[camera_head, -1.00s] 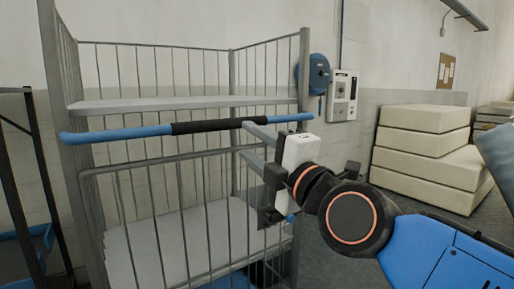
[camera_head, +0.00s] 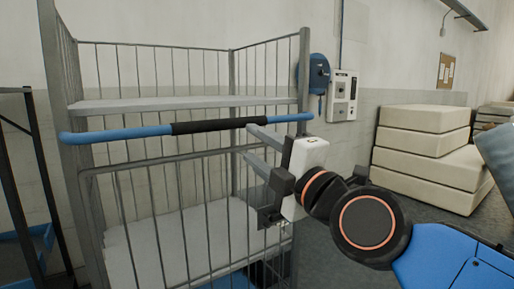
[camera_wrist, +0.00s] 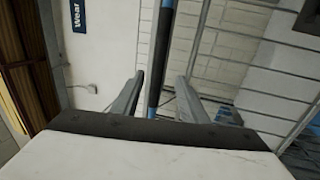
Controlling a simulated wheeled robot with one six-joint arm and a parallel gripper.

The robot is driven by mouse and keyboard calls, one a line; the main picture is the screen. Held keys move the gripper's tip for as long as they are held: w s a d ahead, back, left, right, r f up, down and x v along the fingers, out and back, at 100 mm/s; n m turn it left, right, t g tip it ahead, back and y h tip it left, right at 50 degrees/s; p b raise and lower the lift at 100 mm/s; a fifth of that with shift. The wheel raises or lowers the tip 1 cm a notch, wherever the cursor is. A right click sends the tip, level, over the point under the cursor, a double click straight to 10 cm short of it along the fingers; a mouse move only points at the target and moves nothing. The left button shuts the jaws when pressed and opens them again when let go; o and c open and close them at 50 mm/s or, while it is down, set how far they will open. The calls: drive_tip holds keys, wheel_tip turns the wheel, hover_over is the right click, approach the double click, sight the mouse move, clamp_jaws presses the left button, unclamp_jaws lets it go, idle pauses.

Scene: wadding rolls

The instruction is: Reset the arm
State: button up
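My gripper (camera_head: 248,142) is open, with its two grey fingers apart. It is at the right part of the cage trolley's push bar, which is blue with a black sleeve (camera_head: 215,125). In the wrist view the bar (camera_wrist: 163,45) runs upright between the two fingers, and I see nothing clamped. I cannot tell how deep the bar sits between the fingertips. My blue arm reaches in from the lower right.
The wire cage trolley (camera_head: 232,75) has a shelf (camera_head: 180,103) and stands close to my gripper. A blue wall unit (camera_head: 319,73) and a control box (camera_head: 343,95) hang behind. Cream blocks (camera_head: 425,143) are stacked at right. A dark rack stands at left. Floor shows between trolley and blocks.

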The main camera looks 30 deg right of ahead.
idle(0.3)
drive_tip(key=w+a+f+m+g+y, duration=0.15)
drive_tip(key=f+m+g, duration=0.25)
drive_tip(key=f, duration=0.6)
drive_tip(key=w+a+f+m+g, duration=0.2)
drive_tip(key=f+m+g, duration=0.2)
drive_tip(key=f, duration=0.6)
drive_tip(key=s+d+f+m+g, duration=0.1)
drive_tip(key=s+f+m+g, duration=0.1)
drive_tip(key=f, duration=0.3)
drive_tip(key=s+d+f+m+g+h, duration=0.1)
drive_tip(key=s+d+f+m+g, duration=0.1)
drive_tip(key=f+m, duration=0.3)
drive_tip(key=s+d+f+m+g+h, duration=0.1)
drive_tip(key=s+f+m+g, duration=0.2)
drive_tip(key=f, duration=0.3)
drive_tip(key=shift+s+d, duration=0.25)
drive_tip(key=shift+s, duration=0.1)
drive_tip(key=shift+c, duration=0.6)
